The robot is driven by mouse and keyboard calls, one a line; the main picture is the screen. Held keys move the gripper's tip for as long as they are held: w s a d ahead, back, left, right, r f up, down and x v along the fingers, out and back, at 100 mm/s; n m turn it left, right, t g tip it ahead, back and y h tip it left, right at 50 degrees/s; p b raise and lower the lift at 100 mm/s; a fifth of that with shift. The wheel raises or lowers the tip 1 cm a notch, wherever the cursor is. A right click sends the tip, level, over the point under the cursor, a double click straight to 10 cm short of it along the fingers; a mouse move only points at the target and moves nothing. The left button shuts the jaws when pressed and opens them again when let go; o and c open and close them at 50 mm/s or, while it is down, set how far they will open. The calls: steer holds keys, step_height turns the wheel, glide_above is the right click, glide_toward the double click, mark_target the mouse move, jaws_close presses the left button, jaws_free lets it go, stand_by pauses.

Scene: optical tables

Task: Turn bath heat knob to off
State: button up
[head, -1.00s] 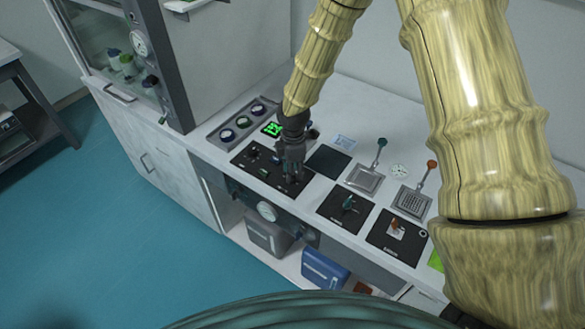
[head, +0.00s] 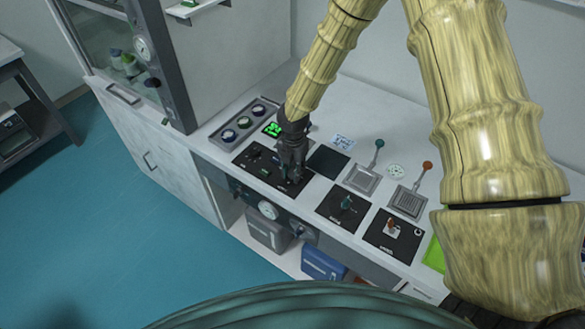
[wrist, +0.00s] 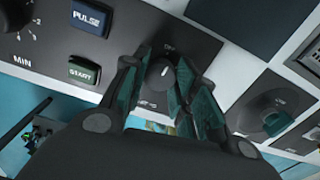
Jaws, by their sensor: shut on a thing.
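A dark round knob (wrist: 161,72) with a white pointer line sits on a black control panel (wrist: 115,15) in the wrist view. My gripper (wrist: 165,88) is shut around this knob, one finger on each side. Small lettering stands above and below the knob, but I cannot read it surely as the bath heat label. In the head view my gripper (head: 291,174) points down at the right part of the black panel (head: 247,160) and hides the knob.
PULSE (wrist: 87,17) and START (wrist: 84,72) buttons and a larger dark knob (wrist: 15,12) lie left of my gripper.

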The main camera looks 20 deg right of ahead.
mark_target(293, 172)
steer(key=shift+n, duration=0.5)
steer(key=shift+c, duration=0.2)
steer(key=o, duration=1.1)
steer(key=shift+c, duration=0.2)
steer(key=shift+r, duration=0.1)
step_height(293, 172, up, 12)
